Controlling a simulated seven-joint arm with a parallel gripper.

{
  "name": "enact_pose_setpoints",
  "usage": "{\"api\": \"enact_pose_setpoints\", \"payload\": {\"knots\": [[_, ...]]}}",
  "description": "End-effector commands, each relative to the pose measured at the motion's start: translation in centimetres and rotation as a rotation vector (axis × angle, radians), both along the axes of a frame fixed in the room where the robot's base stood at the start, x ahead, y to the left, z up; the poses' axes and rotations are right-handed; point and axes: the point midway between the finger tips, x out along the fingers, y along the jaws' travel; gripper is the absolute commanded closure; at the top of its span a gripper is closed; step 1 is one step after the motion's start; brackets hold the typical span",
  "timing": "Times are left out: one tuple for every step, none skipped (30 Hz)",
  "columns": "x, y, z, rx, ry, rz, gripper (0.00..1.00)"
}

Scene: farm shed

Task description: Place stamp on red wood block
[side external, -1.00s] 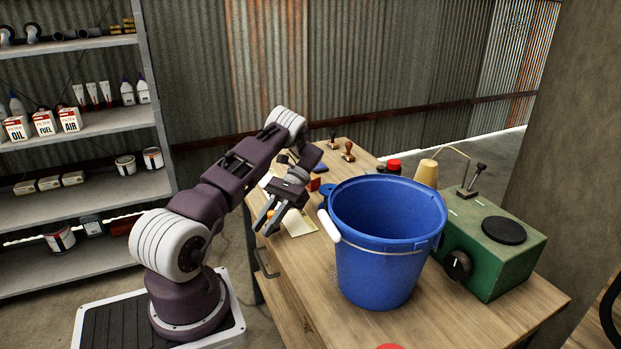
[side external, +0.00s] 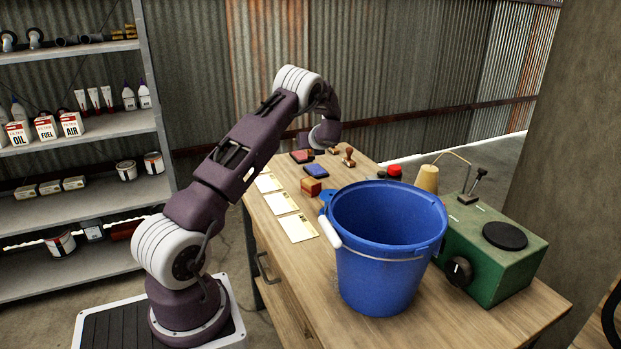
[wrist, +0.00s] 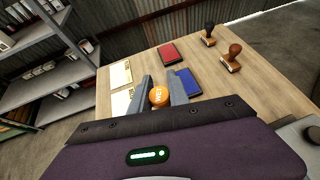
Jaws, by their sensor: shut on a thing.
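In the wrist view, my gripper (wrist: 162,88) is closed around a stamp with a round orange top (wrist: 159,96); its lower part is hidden. In the side view my gripper and the held stamp are not clearly visible near the wrist, above the far end of the table. A flat red pad-like block (wrist: 171,53) lies beyond the fingertips; it also shows in the side view (side external: 298,157). A small reddish-brown wood block (side external: 311,187) sits near the middle of the table. I cannot tell which is the task's block.
A blue pad (wrist: 184,83) lies right of my fingers. Cards (side external: 281,203) line the left edge. A blue bucket (side external: 385,280) and green machine (side external: 500,268) occupy the near right.

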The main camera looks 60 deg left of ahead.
Motion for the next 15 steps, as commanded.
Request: {"api": "enact_pose_setpoints", "payload": {"knots": [[0.0, -0.1, -1.5, -0.003, 0.007, -0.002, 1.00], [0.0, -0.1, -2.2, -0.002, 0.006, -0.002, 1.00], [0.0, 0.0, -3.0, -0.001, 0.006, -0.001, 1.00], [0.0, -0.1, -3.5, -0.002, 0.004, -0.001, 1.00], [0.0, 0.0, -3.9, -0.002, 0.003, 0.001, 1.00], [0.0, 0.0, -4.5, -0.001, 0.003, 0.001, 1.00], [0.0, -0.1, -5.2, -0.002, 0.003, 0.001, 1.00], [-0.1, -0.1, -5.8, -0.002, 0.003, 0.001, 1.00], [0.0, -0.1, -6.7, -0.002, 0.003, 0.001, 1.00], [0.0, -0.1, -7.2, -0.002, 0.002, 0.001, 1.00], [0.0, 0.0, -7.6, -0.002, 0.002, 0.001, 1.00], [0.0, 0.0, -8.0, -0.001, 0.001, 0.002, 1.00], [0.0, 0.0, -8.1, 0.000, 0.000, 0.002, 1.00], [0.0, 0.0, -8.2, 0.000, -0.001, 0.003, 1.00], [0.0, 0.0, -8.2, 0.000, -0.002, 0.003, 1.00]]}}
